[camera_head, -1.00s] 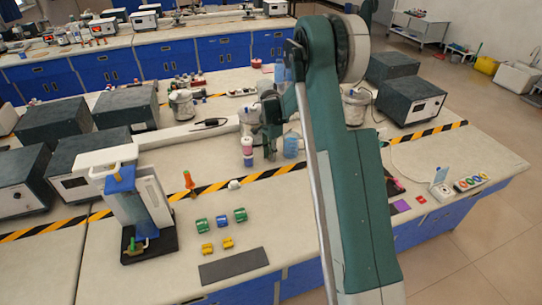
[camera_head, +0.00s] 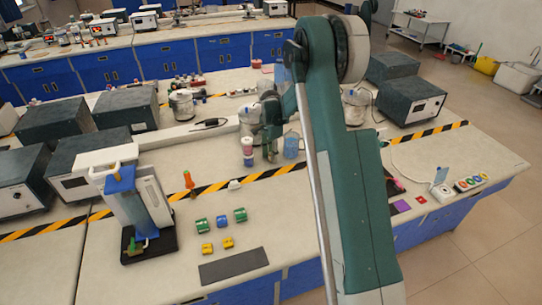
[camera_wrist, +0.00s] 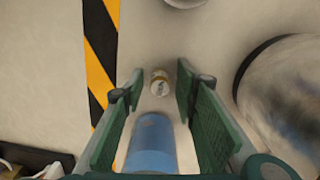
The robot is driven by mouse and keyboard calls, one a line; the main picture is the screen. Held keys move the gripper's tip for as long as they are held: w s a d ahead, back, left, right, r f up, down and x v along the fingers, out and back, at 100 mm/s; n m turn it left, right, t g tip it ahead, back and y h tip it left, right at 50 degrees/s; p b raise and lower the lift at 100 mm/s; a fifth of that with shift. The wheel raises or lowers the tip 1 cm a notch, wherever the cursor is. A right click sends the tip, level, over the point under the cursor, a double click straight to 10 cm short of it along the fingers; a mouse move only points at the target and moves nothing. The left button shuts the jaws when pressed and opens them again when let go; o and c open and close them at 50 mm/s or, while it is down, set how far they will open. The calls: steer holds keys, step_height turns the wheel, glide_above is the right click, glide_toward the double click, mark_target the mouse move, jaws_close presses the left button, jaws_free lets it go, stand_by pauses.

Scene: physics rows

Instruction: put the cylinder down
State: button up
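My gripper (camera_head: 268,156) points down over the bench behind the striped tape. In the wrist view my gripper (camera_wrist: 158,82) is open, with gaps either side of a small pale cylinder (camera_wrist: 160,83) between the fingertips. I cannot tell whether that cylinder touches the bench. A blue cylinder (camera_wrist: 152,145) shows lower between the fingers, nearer the camera. In the head view a blue translucent container (camera_head: 291,146) stands just right of the gripper. A pink, white and blue cylinder (camera_head: 247,151) stands upright just left of it.
Striped tape (camera_wrist: 101,60) runs beside the left finger, and a large round pot (camera_wrist: 285,95) is to the right. A white lump (camera_head: 235,184) lies by the tape. Small green and blue blocks (camera_head: 221,221) and a stand (camera_head: 135,210) are in front.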

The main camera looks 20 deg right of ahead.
step_height(320, 180, up, 12)
steer(key=p, duration=0.1)
stand_by(0.6)
steer(key=shift+r, duration=0.1)
stand_by(0.3)
steer(key=shift+r, duration=0.1)
steer(key=s+a+r+n+t, duration=0.2)
steer(key=s+a+r+n, duration=0.2)
steer(key=s+r, duration=0.7)
steer(key=s+a+r+n+t, duration=0.1)
steer(key=s+a+r+n, duration=0.3)
steer(key=s+r, duration=0.7)
steer(key=s+a+f+n+t, duration=0.1)
steer(key=s+n, duration=0.3)
steer(key=s, duration=1)
steer(key=s+a+f+n+t, duration=0.2)
steer(key=s+a+n+t, duration=0.1)
steer(key=s, duration=1.1)
steer(key=shift+s+a+n, duration=0.35)
steer(key=shift+a+n, duration=0.1)
steer(key=shift+n, duration=0.15)
